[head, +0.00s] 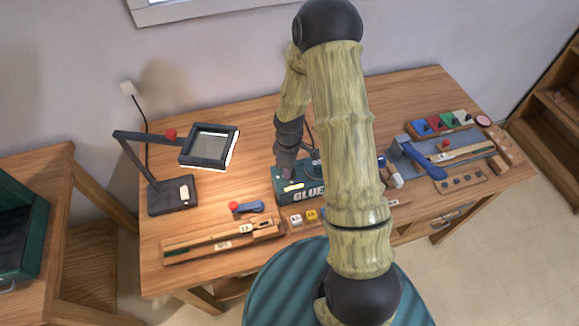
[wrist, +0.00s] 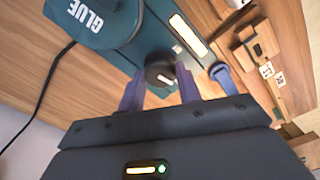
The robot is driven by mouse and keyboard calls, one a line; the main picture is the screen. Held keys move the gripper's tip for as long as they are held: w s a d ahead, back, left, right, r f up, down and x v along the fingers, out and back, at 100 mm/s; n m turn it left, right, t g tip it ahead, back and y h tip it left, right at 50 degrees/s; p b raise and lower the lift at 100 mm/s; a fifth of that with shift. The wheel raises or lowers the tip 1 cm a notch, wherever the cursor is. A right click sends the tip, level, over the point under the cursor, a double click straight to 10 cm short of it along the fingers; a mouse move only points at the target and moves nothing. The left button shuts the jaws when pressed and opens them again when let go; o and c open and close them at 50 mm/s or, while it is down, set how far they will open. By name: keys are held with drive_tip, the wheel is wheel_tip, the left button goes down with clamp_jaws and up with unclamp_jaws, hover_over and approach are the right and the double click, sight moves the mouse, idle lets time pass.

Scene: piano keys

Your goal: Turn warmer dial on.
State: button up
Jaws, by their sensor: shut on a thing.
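The teal glue warmer (head: 300,200), marked GLUE, stands on the workbench near its middle. It also shows in the wrist view (wrist: 150,50). Its black round dial (wrist: 160,70) has a pale mark, and a bright pale strip (wrist: 188,35) lies beside it on the same face. My gripper (wrist: 160,88) has its two purple fingers on either side of the dial, closed on it. In the head view my gripper (head: 286,170) reaches down to the warmer's left end, and the dial is hard to make out there. My arm hides part of the warmer's right side.
A lamp-like stand with a square frame (head: 208,146) is on the left of the workbench (head: 250,120). Key parts in a wooden holder (head: 220,241) and a blue-handled tool (head: 250,207) lie in front. Tools and coloured blocks (head: 440,124) fill the right side.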

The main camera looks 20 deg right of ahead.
drive_tip(key=shift+m, duration=1.2)
drive_tip(key=o, duration=1)
wheel_tip(320, 180, up, 17)
drive_tip(key=b, duration=0.2)
drive_tip(key=shift+r, duration=0.2)
